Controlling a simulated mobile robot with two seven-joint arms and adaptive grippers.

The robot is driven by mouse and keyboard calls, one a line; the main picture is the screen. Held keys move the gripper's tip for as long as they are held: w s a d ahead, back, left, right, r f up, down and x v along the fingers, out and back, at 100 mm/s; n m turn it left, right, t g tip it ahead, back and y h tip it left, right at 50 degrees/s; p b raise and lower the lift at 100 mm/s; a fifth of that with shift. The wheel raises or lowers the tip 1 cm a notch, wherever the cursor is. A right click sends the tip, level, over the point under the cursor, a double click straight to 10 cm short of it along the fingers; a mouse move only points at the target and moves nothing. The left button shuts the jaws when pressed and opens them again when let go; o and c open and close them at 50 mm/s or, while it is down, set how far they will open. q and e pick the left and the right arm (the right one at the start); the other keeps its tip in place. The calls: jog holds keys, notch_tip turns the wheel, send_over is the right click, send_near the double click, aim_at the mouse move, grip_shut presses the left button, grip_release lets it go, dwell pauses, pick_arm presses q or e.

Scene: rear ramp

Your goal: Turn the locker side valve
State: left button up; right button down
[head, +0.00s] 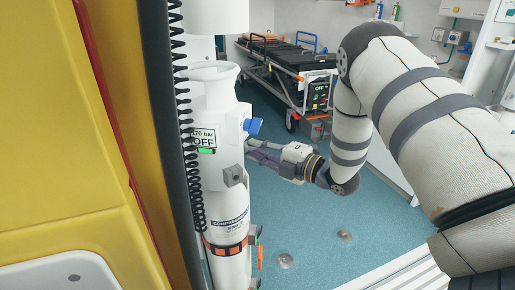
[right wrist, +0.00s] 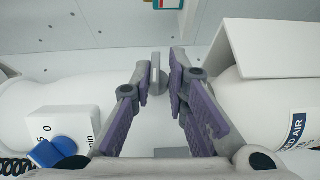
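A white cylinder stands upright in the head view, with a grey valve-like fitting (head: 233,176) low on its side, a blue knob (head: 253,126) above it, and a panel (head: 204,140) reading "OFF". My right gripper (head: 256,154) reaches in from the right beside the cylinder. In the right wrist view its purple-padded fingers (right wrist: 160,80) are apart. A grey rounded handle (right wrist: 155,74) shows between their tips, nearer the left finger; I cannot tell whether they touch. I cannot tell which part is the locker side valve. My left gripper is not in view.
A yellow panel (head: 75,150) and dark post (head: 168,150) border the cylinder.

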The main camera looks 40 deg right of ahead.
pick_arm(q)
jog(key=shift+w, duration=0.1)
pick_arm(e)
jog(key=shift+w+r, duration=0.1)
jog(key=shift+r, duration=0.25)
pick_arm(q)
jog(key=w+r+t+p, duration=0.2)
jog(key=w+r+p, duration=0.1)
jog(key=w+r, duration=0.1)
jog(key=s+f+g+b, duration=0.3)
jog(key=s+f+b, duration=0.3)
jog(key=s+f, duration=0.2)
pick_arm(e)
jog(key=shift+w+d+r+m+g, duration=0.1)
jog(key=shift+w+r+m+g, duration=0.45)
jog(key=shift+g, duration=2.15)
jog(key=shift+w+a+m+g, duration=0.1)
jog(key=shift+m+g, duration=0.8)
jog(key=shift+g, duration=1.8)
jog(key=shift+w+d+r+m+g, duration=0.1)
jog(key=shift+w+r+m+g, duration=0.45)
jog(key=shift+g, duration=2.15)
jog(key=shift+s+f, duration=0.2)
jog(key=shift+s, duration=0.05)
